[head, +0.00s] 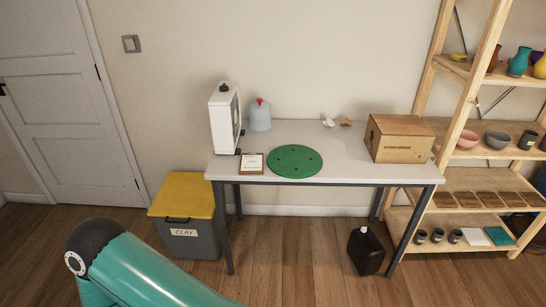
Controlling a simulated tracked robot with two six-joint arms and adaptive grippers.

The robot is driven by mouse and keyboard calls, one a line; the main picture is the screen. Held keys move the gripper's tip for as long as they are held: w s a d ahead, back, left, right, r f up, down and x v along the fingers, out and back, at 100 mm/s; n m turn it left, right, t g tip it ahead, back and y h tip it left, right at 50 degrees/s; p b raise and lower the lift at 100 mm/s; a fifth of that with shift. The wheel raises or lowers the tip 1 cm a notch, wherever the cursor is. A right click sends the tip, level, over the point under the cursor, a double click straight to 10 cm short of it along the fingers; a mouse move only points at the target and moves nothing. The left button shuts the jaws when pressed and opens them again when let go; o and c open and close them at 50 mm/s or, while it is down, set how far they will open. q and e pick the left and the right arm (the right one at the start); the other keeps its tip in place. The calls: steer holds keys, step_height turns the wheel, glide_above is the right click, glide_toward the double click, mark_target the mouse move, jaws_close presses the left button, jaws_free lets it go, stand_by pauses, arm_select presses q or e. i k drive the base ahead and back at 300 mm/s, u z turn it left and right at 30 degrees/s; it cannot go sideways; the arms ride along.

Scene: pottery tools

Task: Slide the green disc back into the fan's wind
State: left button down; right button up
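The green disc (305,163) lies flat on the white table (345,172), near its front edge and left of the middle. It shows several small dark holes. The fan (223,118) is a white upright box at the table's left end, with its dark grille side turned to the right. The disc is to the right of the fan and nearer the front, apart from it. Neither of my grippers shows; only a teal link of my arm is at the lower left, above the floor.
A framed card (252,163) lies between fan and disc. A grey-blue container (260,116) with a red top stands behind. A cardboard box (399,138) fills the table's right end. A clay bin (185,215), a black canister (367,250) and a wooden shelf (473,117) stand around the table.

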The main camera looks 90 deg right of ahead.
mark_target(292, 162)
steer(key=u, duration=1.5)
steer(key=i, duration=0.1)
steer(key=z, duration=2.7)
steer(key=i, duration=0.25)
steer(key=z, duration=2.15)
steer(key=k, duration=0.6)
steer(key=z, duration=0.35)
steer(key=i, duration=1.8)
steer(key=u, duration=0.4)
